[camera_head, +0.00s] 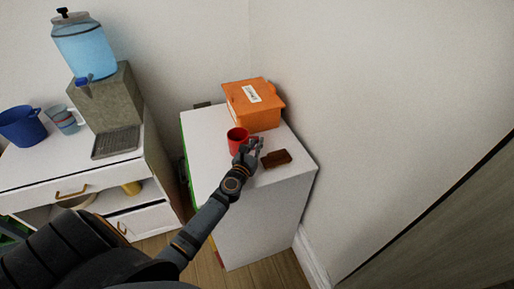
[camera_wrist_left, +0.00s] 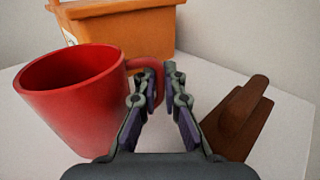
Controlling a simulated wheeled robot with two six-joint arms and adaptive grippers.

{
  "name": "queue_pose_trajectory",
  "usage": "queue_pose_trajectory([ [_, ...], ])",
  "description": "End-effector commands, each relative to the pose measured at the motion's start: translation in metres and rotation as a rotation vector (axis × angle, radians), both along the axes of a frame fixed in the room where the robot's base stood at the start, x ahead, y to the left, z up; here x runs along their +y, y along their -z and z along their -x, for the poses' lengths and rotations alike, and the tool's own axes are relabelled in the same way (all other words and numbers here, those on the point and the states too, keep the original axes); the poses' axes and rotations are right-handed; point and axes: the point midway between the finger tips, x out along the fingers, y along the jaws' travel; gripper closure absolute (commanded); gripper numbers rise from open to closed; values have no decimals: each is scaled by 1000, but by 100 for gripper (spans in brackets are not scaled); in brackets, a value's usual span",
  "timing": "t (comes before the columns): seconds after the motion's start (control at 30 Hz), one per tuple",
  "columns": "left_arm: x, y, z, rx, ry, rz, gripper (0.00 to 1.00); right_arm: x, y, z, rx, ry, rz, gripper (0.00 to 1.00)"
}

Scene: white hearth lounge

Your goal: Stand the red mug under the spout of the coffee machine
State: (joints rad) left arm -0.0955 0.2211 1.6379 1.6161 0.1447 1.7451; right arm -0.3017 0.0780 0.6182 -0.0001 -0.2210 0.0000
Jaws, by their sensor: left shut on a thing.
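The red mug (camera_head: 236,145) is on or just above the white cabinet top, in front of the orange box; I cannot tell whether its base touches. It shows large at the left of the left wrist view (camera_wrist_left: 75,95), open end up. My left gripper (camera_head: 254,146) is at the mug's right side. In the left wrist view its fingers (camera_wrist_left: 160,78) are closed on the mug's handle. A dispenser with blue liquid (camera_head: 84,48) and a small tap (camera_head: 83,81) sits on a grey block. My right gripper is not in view.
An orange box (camera_head: 240,104) stands behind the mug. A brown wooden object (camera_head: 276,158) lies right of my gripper. On the left unit are a drip tray (camera_head: 116,142), a blue pot (camera_head: 22,127) and cups (camera_head: 65,120). A wall (camera_head: 380,110) bounds the right side.

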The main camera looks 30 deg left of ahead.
Motion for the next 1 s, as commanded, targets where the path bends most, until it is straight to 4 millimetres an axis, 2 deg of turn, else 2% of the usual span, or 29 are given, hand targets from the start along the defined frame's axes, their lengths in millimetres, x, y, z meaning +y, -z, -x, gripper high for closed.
queue_pose_trajectory([
  [0.2,0,2,0,-1,0,-1,100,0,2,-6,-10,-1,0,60],
  [0.23,0,2,0,0,0,0,89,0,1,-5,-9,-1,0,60],
  [0.4,0,1,0,0,0,0,69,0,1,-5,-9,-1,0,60],
  [0.73,0,-3,2,1,0,0,69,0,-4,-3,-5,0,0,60],
  [0.87,-4,0,26,4,2,0,69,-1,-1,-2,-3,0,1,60],
  [1.0,-8,2,62,4,2,-1,69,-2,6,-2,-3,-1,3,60],
])
